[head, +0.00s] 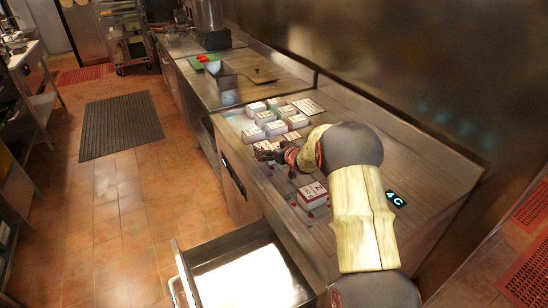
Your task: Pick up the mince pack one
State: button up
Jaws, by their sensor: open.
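Several small white packs with printed labels (275,128) stand grouped on the steel counter; I cannot tell from the labels which is mince pack one. A separate white and red pack (312,195) stands nearer to me on the counter, beside my forearm. My gripper (262,154) is open, at the near edge of the group. It partly covers the packs by it, and I cannot tell whether it touches any. Nothing is visibly held.
The counter (420,160) has bare room on the right, by the wall. An open drawer (215,262) juts out below its front edge. A metal container (223,76) and a lidded tray (258,75) stand farther back. The tiled floor is clear around a dark mat (120,125).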

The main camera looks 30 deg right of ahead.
jog(key=shift+w+f, duration=0.15)
jog(key=shift+w, duration=0.45)
jog(key=shift+c, duration=0.3)
jog(key=c, duration=1.5)
jog(key=shift+o, duration=0.2)
